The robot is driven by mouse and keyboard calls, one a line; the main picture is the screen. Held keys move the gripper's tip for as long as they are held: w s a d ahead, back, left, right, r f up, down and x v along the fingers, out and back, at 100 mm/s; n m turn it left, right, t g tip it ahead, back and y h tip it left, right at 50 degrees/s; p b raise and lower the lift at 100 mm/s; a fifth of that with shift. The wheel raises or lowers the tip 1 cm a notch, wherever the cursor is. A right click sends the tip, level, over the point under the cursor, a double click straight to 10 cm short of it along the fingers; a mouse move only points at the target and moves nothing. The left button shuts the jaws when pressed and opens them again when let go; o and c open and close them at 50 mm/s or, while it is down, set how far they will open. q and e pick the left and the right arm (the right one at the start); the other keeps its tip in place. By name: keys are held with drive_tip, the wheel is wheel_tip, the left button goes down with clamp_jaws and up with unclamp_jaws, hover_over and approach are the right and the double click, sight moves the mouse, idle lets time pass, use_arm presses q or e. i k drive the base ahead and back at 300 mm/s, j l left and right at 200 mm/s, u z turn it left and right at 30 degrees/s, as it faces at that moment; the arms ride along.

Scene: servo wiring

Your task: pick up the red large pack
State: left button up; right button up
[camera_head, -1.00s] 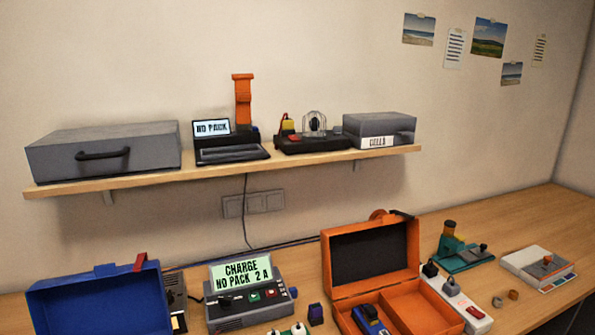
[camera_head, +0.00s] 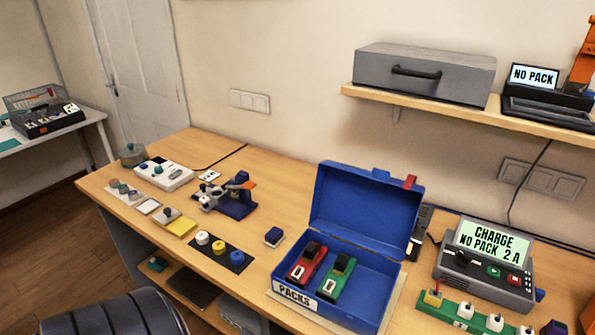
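A red pack (camera_head: 307,264) with a black top lies in the open blue box labelled PACKS (camera_head: 374,291), on the left side of its tray. A green pack (camera_head: 336,277) lies beside it on the right, in the same box. The blue lid stands open at the back. Only one red pack shows, and I cannot tell its size class for certain. Neither of my grippers is in view.
A charger (camera_head: 487,268) reading "CHARGE NO PACK 2 A" stands right of the box. A black mat with knobs (camera_head: 220,252) and a small blue block (camera_head: 274,236) lie left of it. A grey case (camera_head: 425,76) sits on the shelf above. A chair (camera_head: 110,318) stands at the front left.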

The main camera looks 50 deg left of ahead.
sight(302, 273)
drive_tip(key=u, duration=1.4)
drive_tip(key=j+z, duration=0.1)
